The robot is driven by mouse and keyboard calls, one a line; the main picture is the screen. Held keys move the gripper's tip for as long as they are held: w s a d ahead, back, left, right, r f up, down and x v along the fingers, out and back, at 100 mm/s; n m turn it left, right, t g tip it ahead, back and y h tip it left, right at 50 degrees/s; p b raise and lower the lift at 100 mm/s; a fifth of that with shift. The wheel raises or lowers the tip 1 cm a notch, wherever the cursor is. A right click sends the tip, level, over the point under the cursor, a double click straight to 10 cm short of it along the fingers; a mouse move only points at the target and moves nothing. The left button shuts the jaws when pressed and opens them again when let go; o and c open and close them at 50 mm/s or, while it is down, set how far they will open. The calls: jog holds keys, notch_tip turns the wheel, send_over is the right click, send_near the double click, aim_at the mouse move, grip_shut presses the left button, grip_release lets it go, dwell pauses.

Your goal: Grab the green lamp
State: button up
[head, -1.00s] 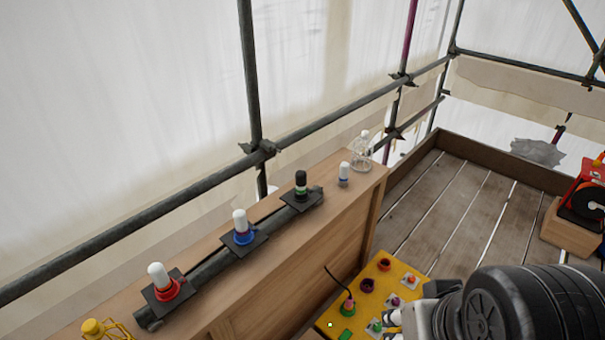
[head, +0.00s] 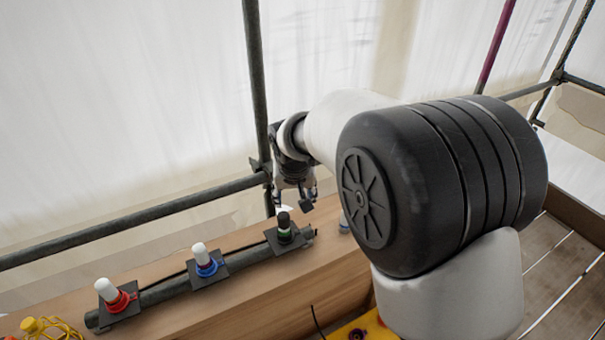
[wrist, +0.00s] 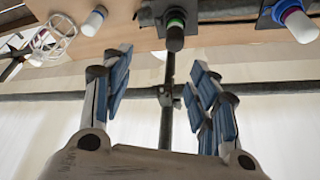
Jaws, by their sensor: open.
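The green lamp (head: 284,231) is a dark upright cylinder with a green ring, on a black square plate at the right end of a dark pipe on the wooden bench. My gripper (head: 295,201) is open and empty, just above and slightly behind it in the head view. In the wrist view the green lamp (wrist: 176,27) appears upside down at the top, beyond the fingertips and roughly between the two open fingers of my gripper (wrist: 160,70). I see no contact between them.
A blue-ringed white lamp (head: 207,262) and a red-ringed white lamp (head: 116,298) stand along the same pipe to the left. A wire-caged clear lamp (wrist: 52,40) and a white-capped one (wrist: 95,21) are beside it. A scaffold rail (head: 150,215) runs behind the bench.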

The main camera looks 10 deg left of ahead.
aim_at(283, 217)
jog(key=a+x, duration=0.1)
jog(key=x, duration=0.4)
jog(key=a+b+x, duration=0.1)
jog(key=x, duration=0.3)
jog(key=a+x, duration=0.1)
jog(key=x, duration=0.4)
jog(key=shift+a+f+b, duration=0.15)
jog(key=shift+f+b, duration=0.05)
jog(key=shift+b, duration=0.15)
jog(key=b+x, duration=0.1)
jog(key=x, duration=0.4)
jog(key=shift+f, duration=0.35)
jog(key=shift+c, duration=0.3)
jog(key=c, duration=1)
jog(key=shift+a, duration=0.1)
jog(key=shift+c, duration=0.6)
jog(key=shift+r, duration=0.1)
